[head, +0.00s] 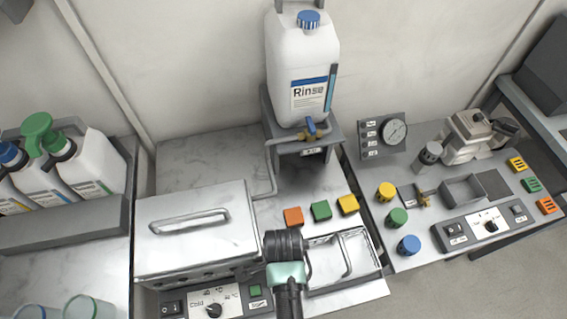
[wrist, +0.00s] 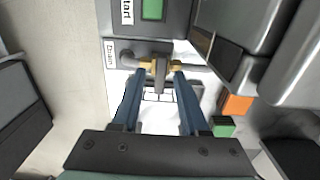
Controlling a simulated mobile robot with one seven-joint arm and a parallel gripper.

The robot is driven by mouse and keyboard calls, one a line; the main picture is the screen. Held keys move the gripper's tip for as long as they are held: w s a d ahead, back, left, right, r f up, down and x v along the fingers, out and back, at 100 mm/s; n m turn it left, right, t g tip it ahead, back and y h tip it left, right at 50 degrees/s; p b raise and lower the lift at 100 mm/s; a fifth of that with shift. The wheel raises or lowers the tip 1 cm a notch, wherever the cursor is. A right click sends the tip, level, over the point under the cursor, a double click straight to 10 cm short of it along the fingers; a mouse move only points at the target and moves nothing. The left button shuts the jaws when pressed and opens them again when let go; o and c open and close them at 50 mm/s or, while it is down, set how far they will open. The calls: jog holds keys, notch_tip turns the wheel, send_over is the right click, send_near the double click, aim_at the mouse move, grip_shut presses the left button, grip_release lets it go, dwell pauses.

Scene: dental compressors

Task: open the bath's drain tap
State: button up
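The bath (head: 150,245) is a metal box with a closed, handled lid at the front left of centre in the head view. Its drain tap (wrist: 160,66) shows in the wrist view, with brass fittings on a grey pipe and a grey lever, beside a label reading "Drain" (wrist: 111,52). My gripper (wrist: 158,72) has its two blue fingers apart, one on each side of the lever. I see gaps between fingers and lever; whether the tips touch the brass is unclear. In the head view my arm hides the tap and the fingers.
A green start button (head: 255,291) and a temperature knob (head: 213,310) sit on the bath's front panel. A metal tray (head: 374,262) lies right of my arm. Orange (head: 293,217), green (head: 321,210) and yellow (head: 348,204) blocks lie behind it. A rinse bottle (head: 303,65) stands at the back.

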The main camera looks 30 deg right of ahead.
grip_shut()
jog(key=shift+r+n, duration=0.1)
jog(key=shift+n, duration=0.2)
jog(key=n+p, duration=0.3)
jog(key=shift+r, duration=0.1)
jog(key=n+p, duration=0.2)
jog(key=n, duration=0.3)
jog(key=n+p, duration=0.2)
jog(key=n, duration=0.2)
jog(key=n+p, duration=0.1)
jog(key=n, duration=0.4)
jog(key=shift+n, duration=0.3)
dwell(0.5)
jog(key=shift+o, duration=0.7)
grip_release()
